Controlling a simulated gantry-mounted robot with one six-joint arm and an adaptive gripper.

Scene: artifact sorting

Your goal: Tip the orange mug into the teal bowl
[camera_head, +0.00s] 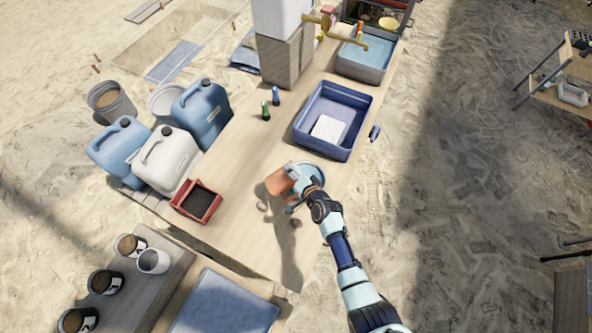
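The orange mug (277,183) is at the fingers of my gripper (292,178), near the middle of the view. The fingers appear closed on its right side, and the mug looks tilted. The teal bowl (315,168) is on the wooden table just right of the mug. My gripper and wrist cover much of the bowl, so its inside is mostly hidden. I cannot tell what is in the mug.
A blue tub (358,100) with a white item stands behind the bowl. A red tray (197,202) of dark material and several jugs (168,160) are at left. Small stones (262,206) lie near the mug. The table's front (260,245) is mostly clear.

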